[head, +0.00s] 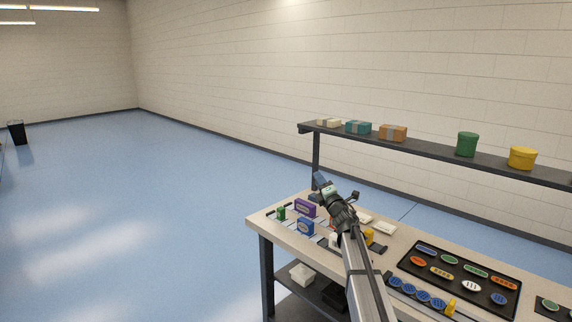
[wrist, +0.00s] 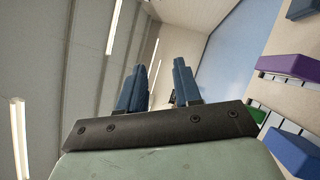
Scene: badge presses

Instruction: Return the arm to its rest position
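My gripper (head: 321,181) is raised above the workbench (head: 256,222), near its far left part in the head view. In the wrist view its two blue fingers (wrist: 159,85) stand apart with nothing between them, so it is open and empty. My arm reaches up from the bottom of the head view and hides part of the bench behind it. The wrist view is tilted and shows ceiling lights and wall beyond the fingers.
A purple box (head: 305,207), a blue box (head: 306,227) and a small green item (head: 281,213) stand below the gripper. A black tray (head: 402,258) with oval badges lies right of my arm. A shelf (head: 440,150) with boxes and tubs runs behind.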

